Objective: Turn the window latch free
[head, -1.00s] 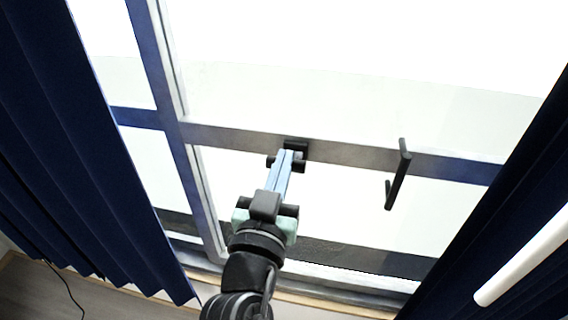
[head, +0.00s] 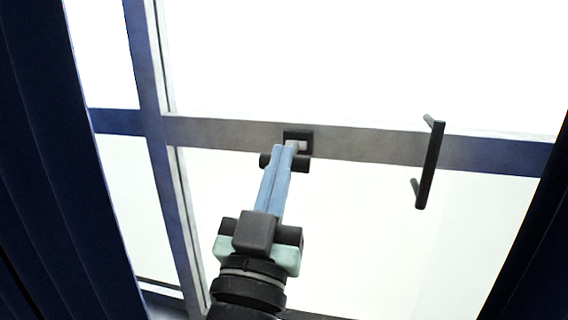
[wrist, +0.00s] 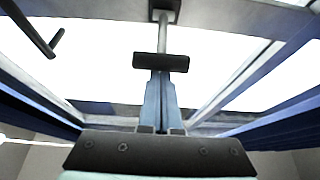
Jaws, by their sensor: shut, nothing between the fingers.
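The window latch (head: 304,137) is a dark square mount on the grey middle rail, with a pale stem and a black crossbar handle. In the wrist view the crossbar (wrist: 160,62) lies level across the picture, with the stem running up to the mount. My gripper (head: 284,150) has long blue fingers that are shut with nothing between them. Their tips (wrist: 161,76) are at the middle of the crossbar. In the head view the fingers cover the crossbar's middle. I cannot tell whether they touch it.
A black bar handle (head: 430,164) stands out from the rail to the right; it also shows at upper left in the wrist view (wrist: 32,30). Dark blue curtains (head: 40,170) hang at both sides. The window frame's upright (head: 155,150) is left of the latch. The panes are bright and clear.

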